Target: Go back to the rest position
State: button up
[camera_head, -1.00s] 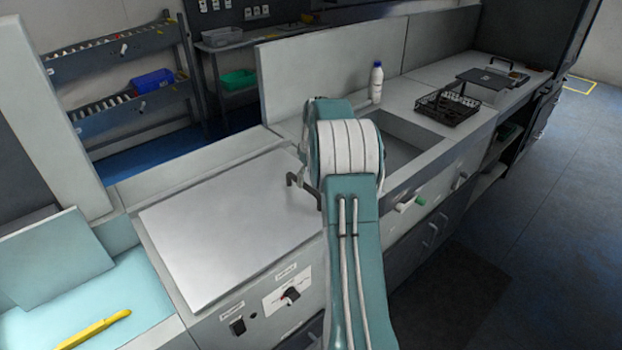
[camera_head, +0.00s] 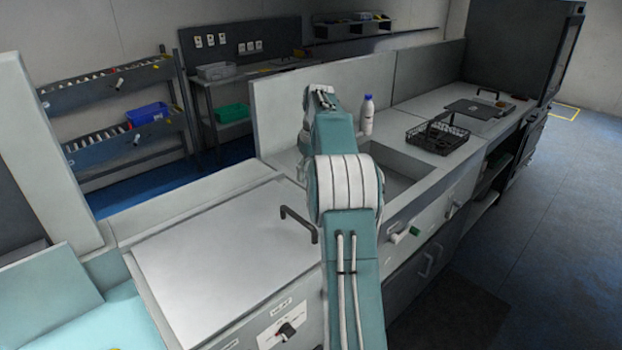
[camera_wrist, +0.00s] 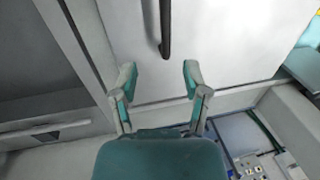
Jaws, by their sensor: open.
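My gripper (camera_wrist: 159,82) is open and empty in the wrist view, its two fingers apart. It is above the light metal worktop (camera_wrist: 230,40), near a dark bar-shaped handle (camera_wrist: 165,25) that lies just beyond the fingertips in the picture. In the head view my teal and white arm reaches up over the counter, and its far end is beside the sink. The gripper's fingers cannot be made out clearly there. The worktop (camera_head: 210,250) and the dark handle (camera_head: 298,222) are left of my arm in the head view.
A white bottle with a blue cap (camera_head: 367,115) stands behind the sink (camera_head: 400,185). A black wire basket (camera_head: 437,138) and a dark tray (camera_head: 480,108) sit on the right counter. Shelves with a blue bin (camera_head: 147,114) are at the back left. The floor on the right is clear.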

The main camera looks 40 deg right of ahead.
jog(key=shift+a, duration=0.15)
jog(key=s+a+r+t+h, duration=0.1)
jog(key=s+a+r, duration=0.2)
jog(key=a, duration=0.4)
jog(key=s+a+r+t, duration=0.1)
jog(key=s+a+r, duration=0.15)
jog(key=a, duration=0.55)
jog(key=s+a+r+h, duration=0.1)
jog(key=s+a+r, duration=0.1)
jog(key=a+r, duration=0.35)
jog(key=s+a+f+t, duration=0.1)
jog(key=s+a+f, duration=0.3)
jog(key=s+a, duration=0.3)
jog(key=s+a+f+t, duration=0.2)
jog(key=s+a+f, duration=0.2)
jog(key=s+a, duration=0.3)
jog(key=s, duration=0.3)
jog(key=shift+s+a+t, duration=0.2)
jog(key=shift+s+t, duration=0.1)
jog(key=shift+f, duration=0.1)
jog(key=shift+s+r, duration=0.3)
jog(key=shift+s, duration=0.5)
